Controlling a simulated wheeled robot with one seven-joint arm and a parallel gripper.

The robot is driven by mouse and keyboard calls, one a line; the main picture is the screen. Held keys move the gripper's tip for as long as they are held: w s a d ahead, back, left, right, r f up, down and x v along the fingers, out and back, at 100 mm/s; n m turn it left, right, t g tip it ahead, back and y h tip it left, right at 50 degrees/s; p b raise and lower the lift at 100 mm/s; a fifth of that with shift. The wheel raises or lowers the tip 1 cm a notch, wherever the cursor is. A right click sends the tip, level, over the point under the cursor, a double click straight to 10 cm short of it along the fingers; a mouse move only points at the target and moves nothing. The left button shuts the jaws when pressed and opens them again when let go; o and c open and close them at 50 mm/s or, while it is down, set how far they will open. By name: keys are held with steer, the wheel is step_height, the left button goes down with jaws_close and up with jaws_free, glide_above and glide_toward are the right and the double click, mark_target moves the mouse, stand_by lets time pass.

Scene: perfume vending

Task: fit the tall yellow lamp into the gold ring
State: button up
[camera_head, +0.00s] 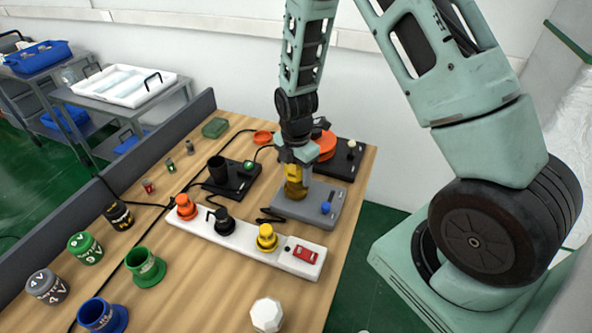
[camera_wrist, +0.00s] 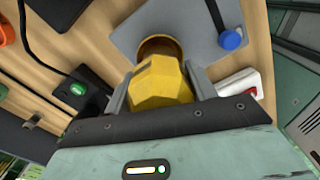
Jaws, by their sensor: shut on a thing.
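The yellow lamp (camera_wrist: 160,82) is faceted and sits between the two fingers of my gripper (camera_wrist: 158,90), which is shut on it. In the head view my gripper (camera_head: 296,158) points down over a grey base plate (camera_head: 318,204) with a blue knob. The gold ring (camera_wrist: 160,44) stands on that plate, and its far rim and part of its dark opening show just beyond the lamp. In the head view a yellow-gold shape (camera_head: 295,184) shows under my fingers, where lamp and ring overlap. I cannot tell whether the lamp's lower end is inside the ring.
A white strip (camera_head: 232,240) with orange, black and yellow knobs and a red switch lies in front. A black base with a cup (camera_head: 218,172) stands left, and an orange disc (camera_head: 325,146) on a black base behind. Green (camera_head: 145,266) and blue holders stand front left.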

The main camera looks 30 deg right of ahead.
steer(key=shift+f+b, duration=0.95)
steer(key=shift+f, duration=0.4)
steer(key=o, duration=1.1)
steer(key=shift+o, duration=0.2)
steer(key=shift+r, duration=0.15)
step_height(320, 180, up, 17)
steer(key=b, duration=0.3)
steer(key=s+a+r+m, duration=0.2)
steer(key=s+a+m, duration=0.3)
steer(key=s+a, duration=0.6)
steer(key=s+a+m, duration=0.7)
steer(key=s+a, duration=0.1)
steer(key=s, duration=0.4)
steer(key=shift+s+y, duration=0.3)
steer(key=shift+s, duration=0.1)
